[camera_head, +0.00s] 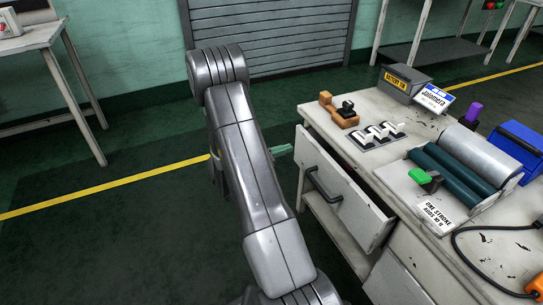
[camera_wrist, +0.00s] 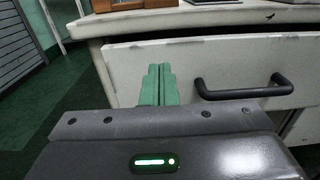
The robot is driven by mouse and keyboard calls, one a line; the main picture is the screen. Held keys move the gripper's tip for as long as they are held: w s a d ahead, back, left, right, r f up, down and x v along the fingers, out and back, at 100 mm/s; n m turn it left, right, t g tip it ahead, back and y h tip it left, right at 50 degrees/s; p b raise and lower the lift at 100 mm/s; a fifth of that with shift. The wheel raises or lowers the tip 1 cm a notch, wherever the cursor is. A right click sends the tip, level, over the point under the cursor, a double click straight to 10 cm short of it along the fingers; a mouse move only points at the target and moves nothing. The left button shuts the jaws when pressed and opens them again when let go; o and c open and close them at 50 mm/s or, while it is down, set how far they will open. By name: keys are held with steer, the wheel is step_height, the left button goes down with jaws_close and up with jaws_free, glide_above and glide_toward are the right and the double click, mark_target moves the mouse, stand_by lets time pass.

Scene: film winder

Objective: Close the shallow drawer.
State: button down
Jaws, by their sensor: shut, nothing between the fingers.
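The shallow drawer (camera_head: 350,200) is in the near side of the white workbench, with a pale, scuffed front and a dark bar handle (camera_head: 322,185). Its front stands out a little from the bench, so it looks partly open. In the wrist view the drawer front (camera_wrist: 225,65) spans the middle and right, and its handle (camera_wrist: 243,88) is right of my fingers. My gripper (camera_head: 281,150) has green fingers, shut together and empty. In the wrist view the fingertips (camera_wrist: 160,70) point at the left part of the drawer front. I cannot tell whether they touch it.
The bench top carries a wooden block (camera_head: 340,115), white switches (camera_head: 380,134), a roller machine (camera_head: 465,165) with a green knob, a grey box (camera_head: 404,82) and a blue box (camera_head: 517,148). A cable (camera_head: 465,255) lies at the right. Open green floor (camera_head: 120,235) is at the left.

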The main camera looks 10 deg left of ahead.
steer(key=shift+b+x, duration=0.85)
steer(key=shift+x, duration=2.25)
steer(key=shift+x, duration=1.95)
steer(key=shift+a, duration=0.1)
steer(key=shift+s+a, duration=0.25)
steer(key=shift+a, duration=0.15)
steer(key=p, duration=0.3)
glide_toward(309, 142)
steer(key=v, duration=0.3)
steer(key=shift+s+a, duration=0.15)
steer(key=shift+a, duration=0.05)
